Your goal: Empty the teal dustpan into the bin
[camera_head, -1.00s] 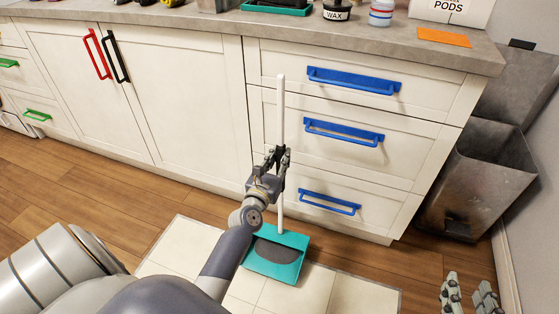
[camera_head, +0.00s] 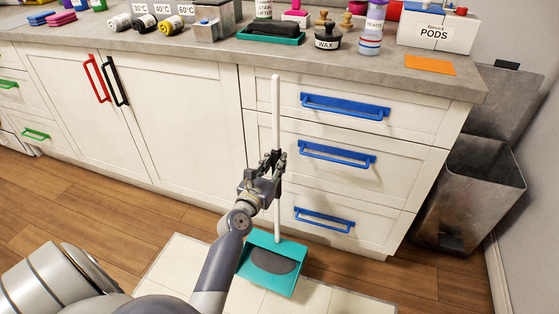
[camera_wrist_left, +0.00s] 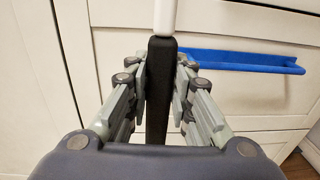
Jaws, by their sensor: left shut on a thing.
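The teal dustpan (camera_head: 262,286) hangs at the bottom of a long white upright handle (camera_head: 276,110), in front of the drawers. A dark grey patch (camera_head: 272,261) shows in its pan. My left gripper (camera_head: 275,165) is shut on the handle at a black grip section. That black grip (camera_wrist_left: 159,90) also shows between the fingers in the left wrist view. The bin (camera_head: 470,190) is a grey metal, open-topped box on the floor at the right, beside the cabinet's end. Its inside bottom is hidden. My right gripper is not in view.
Blue drawer handles (camera_head: 337,155) stick out just right of the dustpan's handle. The counter (camera_head: 300,60) above carries bottles, tins and a PODS box (camera_head: 437,34). A pale tiled mat (camera_head: 190,268) lies below. Wooden floor (camera_head: 370,277) is clear between dustpan and bin.

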